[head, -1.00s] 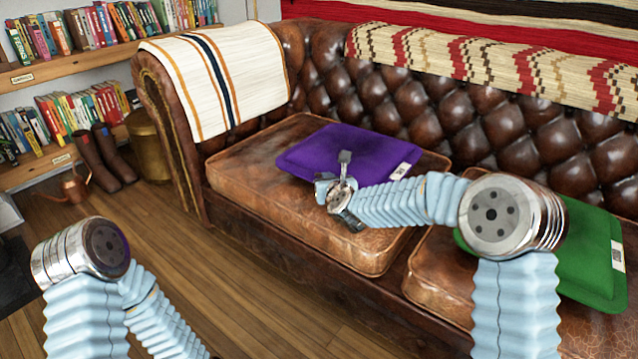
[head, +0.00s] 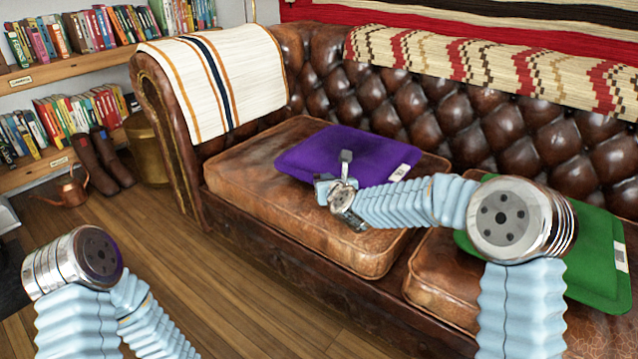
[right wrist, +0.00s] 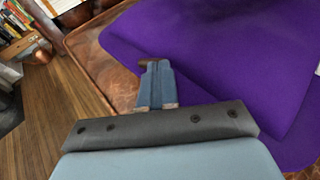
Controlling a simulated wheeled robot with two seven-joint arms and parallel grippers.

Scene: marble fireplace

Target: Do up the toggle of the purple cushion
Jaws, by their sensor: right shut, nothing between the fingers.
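The purple cushion (head: 345,152) lies flat on the left seat of the brown leather sofa, with a white tag (head: 399,172) at its right corner. It fills the right of the right wrist view (right wrist: 225,65). My right gripper (head: 322,188) is at the cushion's front edge; its fingers (right wrist: 155,78) are shut and empty in the right wrist view. A small brown piece (right wrist: 150,63) shows at the fingertips; I cannot tell whether it is the toggle. The cushion's fastening is not clearly visible. My left arm is at the lower left, its gripper out of the picture.
A green cushion (head: 595,255) lies on the right seat, partly behind my right arm. A striped throw (head: 215,80) covers the left armrest. A copper watering can (head: 72,190) and boots (head: 108,160) stand by the bookshelves. The wooden floor (head: 220,285) before the sofa is clear.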

